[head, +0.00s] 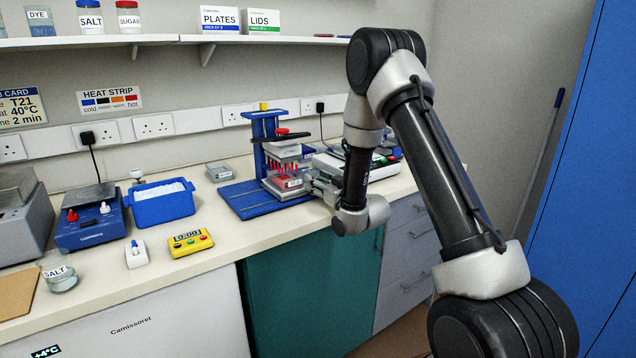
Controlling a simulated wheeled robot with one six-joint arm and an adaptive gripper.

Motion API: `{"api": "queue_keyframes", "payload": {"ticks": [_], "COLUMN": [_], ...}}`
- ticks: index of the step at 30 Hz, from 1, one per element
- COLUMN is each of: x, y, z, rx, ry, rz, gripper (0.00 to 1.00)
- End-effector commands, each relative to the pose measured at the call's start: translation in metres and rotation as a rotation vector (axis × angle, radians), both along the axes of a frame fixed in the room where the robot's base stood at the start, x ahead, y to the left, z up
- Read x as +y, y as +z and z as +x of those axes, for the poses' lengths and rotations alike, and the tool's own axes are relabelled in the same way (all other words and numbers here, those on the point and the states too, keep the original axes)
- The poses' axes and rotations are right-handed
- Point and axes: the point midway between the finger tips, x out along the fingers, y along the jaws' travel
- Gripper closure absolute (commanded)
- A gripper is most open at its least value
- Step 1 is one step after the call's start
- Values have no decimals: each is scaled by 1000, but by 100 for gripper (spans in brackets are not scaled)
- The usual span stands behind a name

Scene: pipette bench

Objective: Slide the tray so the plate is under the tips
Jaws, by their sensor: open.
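A blue pipetting stand (258,135) stands at the back of the bench, with a grey head (284,150) on it. Several red tips (281,167) point down from the head. Below them a pale plate or tray block (284,187) with a small label sits on the stand's blue base (240,200). Tray and plate are too small to tell apart clearly, and I cannot tell how exactly the plate lines up with the tips. My gripper (313,184) is open, just right of the block, and I cannot tell whether it touches it.
Left of the stand are a blue tub (163,208), a small grey box (219,172), a yellow timer (190,243) and a blue scale (90,228). A white device (332,164) stands behind my arm. The bench front before the stand is clear.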

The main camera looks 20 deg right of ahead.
Motion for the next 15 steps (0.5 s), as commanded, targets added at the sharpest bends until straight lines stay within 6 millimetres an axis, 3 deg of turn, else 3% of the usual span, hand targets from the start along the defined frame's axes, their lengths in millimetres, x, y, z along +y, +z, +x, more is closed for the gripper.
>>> {"api": "queue_keyframes", "payload": {"ticks": [8, 15], "x": [1, 0], "y": [0, 0], "z": [3, 2], "rx": [1, 1], "ry": [-1, -1], "rz": [0, 0], "gripper": [59, 100]}}
